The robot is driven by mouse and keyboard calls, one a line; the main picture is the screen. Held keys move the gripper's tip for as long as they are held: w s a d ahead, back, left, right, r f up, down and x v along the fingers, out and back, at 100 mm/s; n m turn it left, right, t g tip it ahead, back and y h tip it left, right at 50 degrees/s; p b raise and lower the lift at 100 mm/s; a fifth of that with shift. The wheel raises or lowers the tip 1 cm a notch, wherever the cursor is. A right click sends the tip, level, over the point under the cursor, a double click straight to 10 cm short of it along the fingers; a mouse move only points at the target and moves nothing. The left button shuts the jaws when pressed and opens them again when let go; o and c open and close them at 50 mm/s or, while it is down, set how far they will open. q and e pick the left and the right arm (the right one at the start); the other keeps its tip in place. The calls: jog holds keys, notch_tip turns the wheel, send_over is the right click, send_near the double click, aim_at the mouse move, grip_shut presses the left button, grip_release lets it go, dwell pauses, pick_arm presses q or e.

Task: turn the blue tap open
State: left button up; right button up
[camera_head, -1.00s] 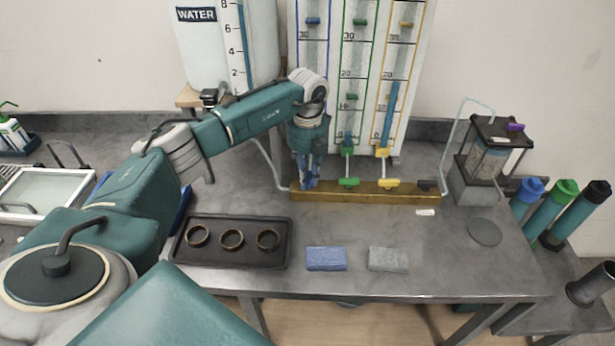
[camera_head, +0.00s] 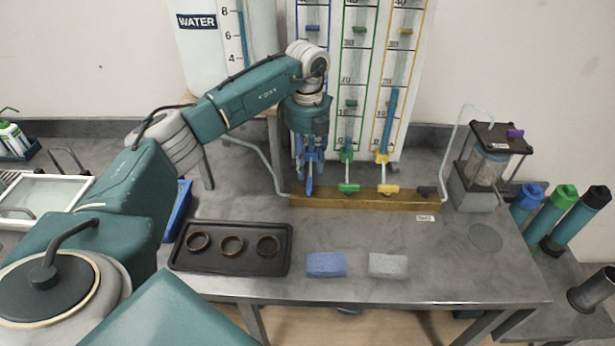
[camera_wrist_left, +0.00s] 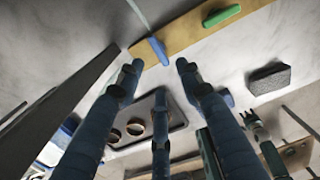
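The blue tap (camera_head: 309,184) is a slim blue handle near the left end of the brass bar (camera_head: 365,199). Its handle lies across the bar, while the green tap (camera_head: 348,188) and yellow tap (camera_head: 388,189) lie along it. In the left wrist view the blue tap (camera_wrist_left: 158,51) shows beyond the spread fingertips (camera_wrist_left: 158,75), with nothing gripped. The green tap (camera_wrist_left: 222,16) lies to its right.
A tube board (camera_head: 373,70) stands behind the bar; my gripper partly hides its blue column. A black tray (camera_head: 230,266) with three rings, a blue sponge (camera_head: 326,264) and a grey sponge (camera_head: 388,266) lie in front. A lantern-like unit (camera_head: 490,165) stands at the right.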

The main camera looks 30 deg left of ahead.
pick_arm(q)
jog(key=shift+r, duration=2.4)
